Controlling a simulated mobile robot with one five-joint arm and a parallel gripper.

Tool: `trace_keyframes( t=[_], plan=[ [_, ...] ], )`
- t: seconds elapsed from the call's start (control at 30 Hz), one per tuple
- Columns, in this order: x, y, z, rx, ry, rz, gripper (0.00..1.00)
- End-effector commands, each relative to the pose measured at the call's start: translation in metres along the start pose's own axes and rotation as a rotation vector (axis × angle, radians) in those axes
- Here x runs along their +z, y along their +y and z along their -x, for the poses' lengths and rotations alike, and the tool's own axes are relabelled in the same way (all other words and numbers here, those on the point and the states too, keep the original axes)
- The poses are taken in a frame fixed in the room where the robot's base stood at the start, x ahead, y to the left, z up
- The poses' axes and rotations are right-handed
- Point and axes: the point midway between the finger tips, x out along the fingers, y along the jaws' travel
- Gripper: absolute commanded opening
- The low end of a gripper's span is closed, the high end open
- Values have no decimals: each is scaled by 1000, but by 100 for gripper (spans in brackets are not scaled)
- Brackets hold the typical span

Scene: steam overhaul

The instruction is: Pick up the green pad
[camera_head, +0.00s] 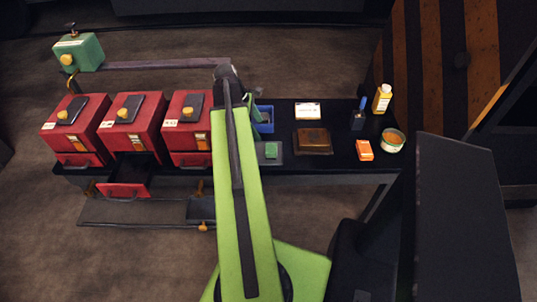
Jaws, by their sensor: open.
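The green pad (271,150) is a small block on a flat grey plate (262,159) on the dark bench, just right of my green arm. Part of the plate is hidden by the arm. My arm reaches up the middle of the picture, to a dark joint near the bench's far edge. My gripper itself does not show, so I cannot tell how it lies relative to the pad.
A blue bin (265,127) stands behind the pad, and a brown block (313,142) lies to its right. Further right are an orange box (364,150), an open tin (393,140) and a yellow bottle (382,99). Red boxes (133,127) line the left, with one drawer (127,183) pulled out.

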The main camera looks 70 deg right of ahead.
Motion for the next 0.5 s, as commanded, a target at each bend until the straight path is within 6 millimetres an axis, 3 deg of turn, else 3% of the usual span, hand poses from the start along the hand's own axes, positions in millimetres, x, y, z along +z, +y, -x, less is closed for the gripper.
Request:
trace_keyframes(
  t=[0.03, 0.3, 0.5],
  plan=[
    [-5, -1, -22, 0, 0, 0, 82],
    [-8, -1, -80, 2, 0, 4, 82],
    [-6, -1, -94, 3, 0, 6, 82]
  ],
)
